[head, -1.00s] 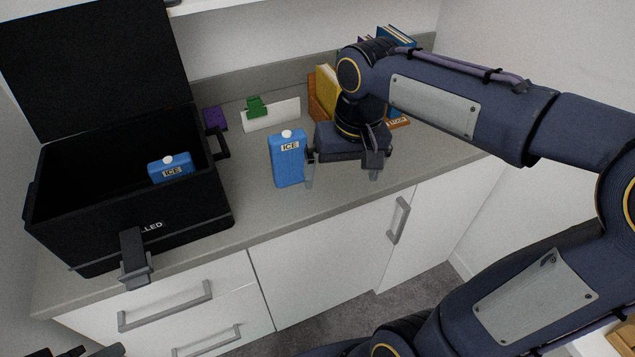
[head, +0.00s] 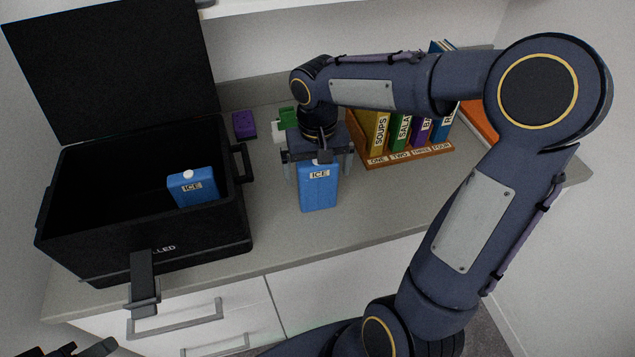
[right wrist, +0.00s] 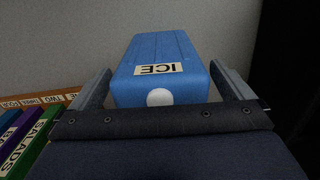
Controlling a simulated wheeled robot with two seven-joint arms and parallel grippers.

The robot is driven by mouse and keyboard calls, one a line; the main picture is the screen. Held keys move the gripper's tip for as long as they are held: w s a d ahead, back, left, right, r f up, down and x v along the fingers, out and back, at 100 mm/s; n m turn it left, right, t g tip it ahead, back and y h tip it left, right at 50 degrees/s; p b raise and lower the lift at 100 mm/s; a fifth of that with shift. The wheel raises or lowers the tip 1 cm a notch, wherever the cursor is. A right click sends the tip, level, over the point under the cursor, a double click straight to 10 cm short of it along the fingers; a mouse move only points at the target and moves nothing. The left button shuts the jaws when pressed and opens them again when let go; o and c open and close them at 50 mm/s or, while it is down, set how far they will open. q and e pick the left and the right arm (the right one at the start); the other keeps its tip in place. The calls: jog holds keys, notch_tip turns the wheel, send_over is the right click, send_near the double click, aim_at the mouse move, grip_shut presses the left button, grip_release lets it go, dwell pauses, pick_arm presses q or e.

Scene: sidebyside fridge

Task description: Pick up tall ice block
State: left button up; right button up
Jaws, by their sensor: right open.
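The tall blue ice block (head: 319,190), labelled ICE, stands upright on the grey counter, right of the black box. My right gripper (head: 319,168) is over its top, with the fingers apart. In the right wrist view the block (right wrist: 168,62) lies between the two open fingers (right wrist: 167,95), its white cap facing the palm; small gaps seem to show beside it. The block's top is hidden by the gripper in the head view. Part of my left gripper (head: 80,349) shows at the lower left edge; its jaws are unclear.
An open black box (head: 190,262) stands left, lid raised, with a shorter blue ICE block (head: 193,188) inside. A rack (head: 410,157) of labelled books stands right. A purple item (head: 244,124) and a green clip (head: 288,116) sit behind. The counter front is clear.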

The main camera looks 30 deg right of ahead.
jog(key=shift+c, duration=0.4)
jog(key=shift+r, duration=0.1)
jog(key=c, duration=1.5)
